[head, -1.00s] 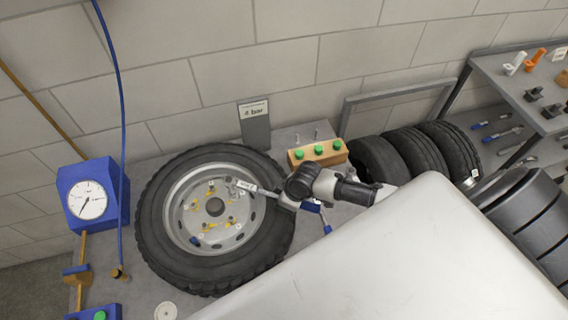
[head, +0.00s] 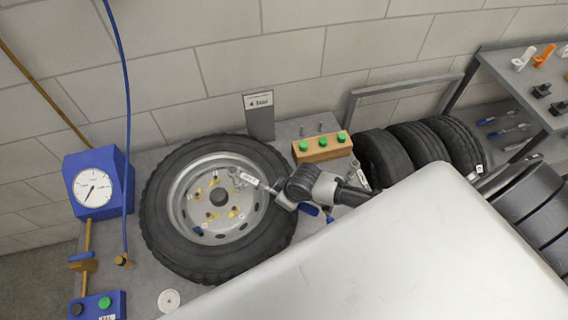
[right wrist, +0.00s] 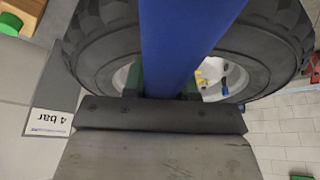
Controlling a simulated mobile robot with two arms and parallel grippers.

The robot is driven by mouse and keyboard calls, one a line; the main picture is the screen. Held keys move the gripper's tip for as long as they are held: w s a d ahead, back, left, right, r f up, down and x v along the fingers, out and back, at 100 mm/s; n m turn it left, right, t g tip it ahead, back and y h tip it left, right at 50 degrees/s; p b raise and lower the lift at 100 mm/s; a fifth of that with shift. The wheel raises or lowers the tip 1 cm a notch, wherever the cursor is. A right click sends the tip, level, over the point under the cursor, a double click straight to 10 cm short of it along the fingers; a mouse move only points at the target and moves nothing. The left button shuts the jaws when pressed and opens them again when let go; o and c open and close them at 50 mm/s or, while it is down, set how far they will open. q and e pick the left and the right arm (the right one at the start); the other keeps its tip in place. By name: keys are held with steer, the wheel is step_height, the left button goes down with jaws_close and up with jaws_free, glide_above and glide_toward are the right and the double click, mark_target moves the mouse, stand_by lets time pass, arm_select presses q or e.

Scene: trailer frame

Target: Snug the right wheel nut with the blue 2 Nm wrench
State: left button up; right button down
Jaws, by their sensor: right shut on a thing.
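My right gripper (head: 287,201) is shut on the blue wrench, whose blue handle (head: 309,210) shows beside it. The blue handle (right wrist: 180,40) also fills the upper middle of the right wrist view, between the fingers. The wrench's grey shaft, with a white label (head: 249,180), reaches up and left over the rim (head: 180,205) of the wheel. Its head (head: 235,173) is at the upper right of the hub, among yellow markers; I cannot tell whether it is seated on a nut. The right wheel nut cannot be singled out. My left gripper is not in view.
A wooden block with green knobs (head: 323,151) stands close behind my right arm. A "4 bar" sign (head: 259,116) stands behind the tyre (head: 160,235). A blue gauge box (head: 97,183) with a hose is at left. Spare tyres (head: 420,150) and a shelf are at right.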

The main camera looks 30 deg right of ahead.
steer(key=shift+s+a+m+h, duration=0.15)
steer(key=shift+s+a+m, duration=0.15)
steer(key=shift+a+m, duration=0.25)
steer(key=shift+s+a+m+h, duration=0.15)
steer(key=shift+s+a+m, duration=0.2)
steer(key=shift+a, duration=0.3)
